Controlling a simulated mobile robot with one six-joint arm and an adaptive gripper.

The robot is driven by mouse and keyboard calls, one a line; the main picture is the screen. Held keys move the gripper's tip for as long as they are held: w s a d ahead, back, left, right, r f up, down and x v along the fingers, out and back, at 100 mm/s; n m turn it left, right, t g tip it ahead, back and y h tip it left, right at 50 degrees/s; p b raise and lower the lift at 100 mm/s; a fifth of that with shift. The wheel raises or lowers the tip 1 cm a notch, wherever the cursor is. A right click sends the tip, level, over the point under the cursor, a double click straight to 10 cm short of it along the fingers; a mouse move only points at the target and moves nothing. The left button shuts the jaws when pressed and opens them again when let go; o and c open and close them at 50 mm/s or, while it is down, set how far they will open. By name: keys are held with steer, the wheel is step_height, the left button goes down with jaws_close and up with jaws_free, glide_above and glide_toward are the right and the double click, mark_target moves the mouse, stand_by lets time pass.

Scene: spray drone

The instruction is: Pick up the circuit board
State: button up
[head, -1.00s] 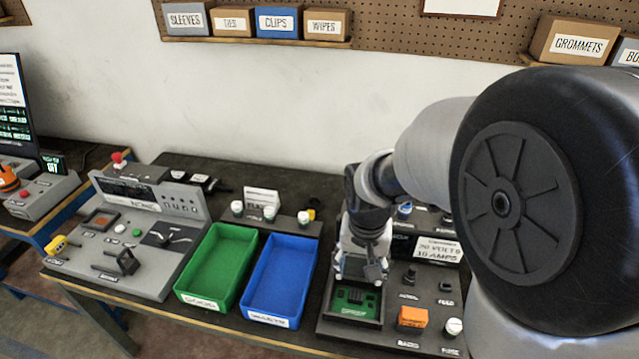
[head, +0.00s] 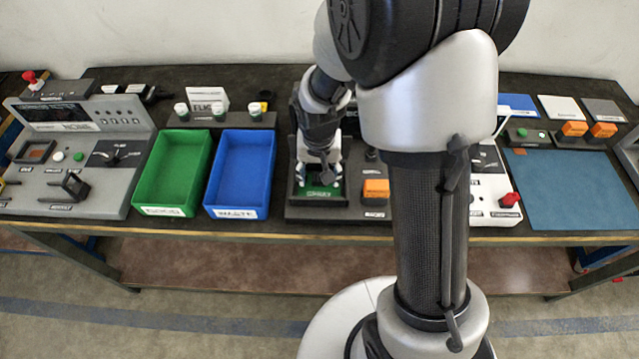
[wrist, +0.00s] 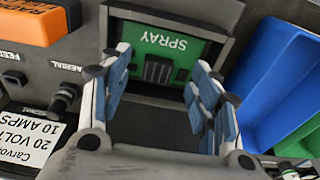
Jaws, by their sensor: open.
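The circuit board is green with "SPRAY" in white letters and dark parts on it (wrist: 183,52). It lies in a recessed dark bay (wrist: 225,12) of the grey station. In the head view the board (head: 322,191) shows just below my gripper (head: 319,180). In the wrist view my gripper (wrist: 164,75) is open, its two blue-padded fingers apart on either side of the board's dark middle part. I cannot tell whether the fingertips touch the board. Part of the board's near side is hidden behind the gripper.
A blue tray (head: 212,166) and a green tray (head: 139,187) stand left of the station. An orange block (head: 375,189) sits close on the right of the bay. A grey panel (head: 112,180) stands far left and a blue mat (head: 575,190) lies far right.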

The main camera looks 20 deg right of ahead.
mark_target(319, 182)
steer(key=f, duration=0.2)
steer(key=w+f+b, duration=0.1)
steer(key=f, duration=0.1)
steer(key=shift+d+f+b, duration=0.15)
steer(key=shift+f+b, duration=0.15)
steer(key=shift+r, duration=0.1)
steer(key=shift+c, duration=0.6)
steer(key=shift+s, duration=0.1)
steer(key=c, duration=1)
